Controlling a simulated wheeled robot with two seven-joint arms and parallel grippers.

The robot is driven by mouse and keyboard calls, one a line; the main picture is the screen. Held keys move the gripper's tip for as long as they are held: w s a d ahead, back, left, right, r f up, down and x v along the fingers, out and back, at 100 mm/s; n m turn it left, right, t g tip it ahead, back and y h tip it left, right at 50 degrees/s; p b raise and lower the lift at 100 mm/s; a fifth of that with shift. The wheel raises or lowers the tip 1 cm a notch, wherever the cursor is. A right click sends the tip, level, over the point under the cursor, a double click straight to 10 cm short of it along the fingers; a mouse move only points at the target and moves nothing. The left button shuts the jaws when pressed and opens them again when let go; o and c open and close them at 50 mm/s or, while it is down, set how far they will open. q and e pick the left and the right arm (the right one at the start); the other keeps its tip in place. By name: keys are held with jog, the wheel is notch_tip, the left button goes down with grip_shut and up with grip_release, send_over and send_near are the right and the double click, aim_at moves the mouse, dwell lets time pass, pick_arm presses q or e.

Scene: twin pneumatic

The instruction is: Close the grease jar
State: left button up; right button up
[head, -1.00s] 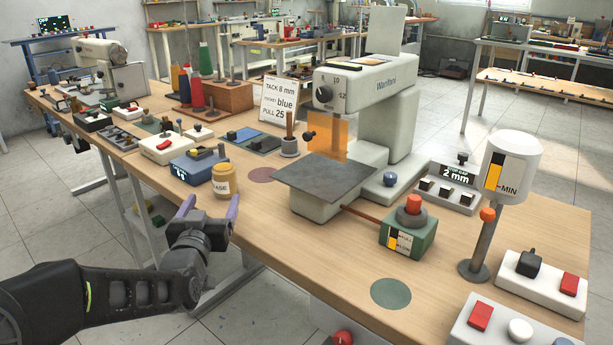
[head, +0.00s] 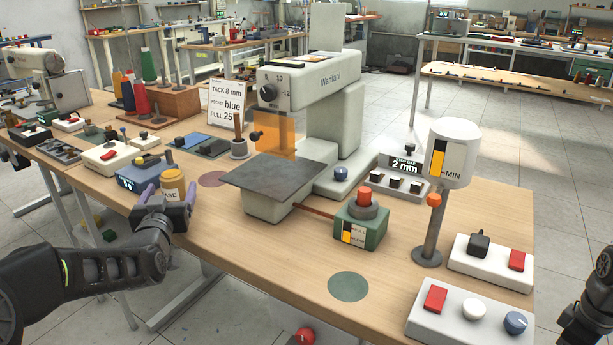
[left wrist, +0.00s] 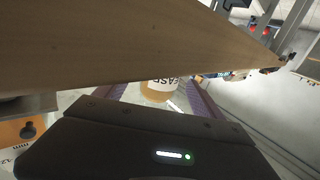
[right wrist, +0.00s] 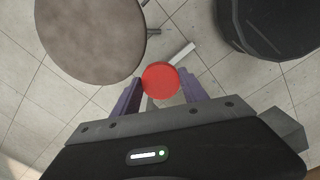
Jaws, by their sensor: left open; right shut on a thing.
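The grease jar (head: 172,187) is an amber jar with a pale label, upright near the table's front left edge. A yellowish top shows on it; I cannot tell whether that is a lid. My left gripper (head: 168,196) is open, with its purple fingers on either side of the jar. The jar (left wrist: 160,89) also shows between the fingers in the left wrist view, partly hidden by the wooden table. My right gripper (right wrist: 158,92) is shut on a red round thing (right wrist: 160,79). In the head view only part of my right arm shows, at the right edge.
A blue box (head: 140,178) stands close behind the jar. The white press (head: 338,120) with its grey plate (head: 280,177) stands right of it. A green box (head: 360,228) and white control boxes (head: 468,310) are further right. Bare table lies between jar and green disc (head: 348,286).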

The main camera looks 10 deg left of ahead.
aim_at(173, 184)
pick_arm(q)
jog(key=shift+x, duration=1.55)
pick_arm(e)
jog(key=shift+f, duration=0.15)
pick_arm(q)
jog(key=shift+c, duration=0.6)
jog(key=c, duration=1.6)
jog(key=shift+r, duration=0.15)
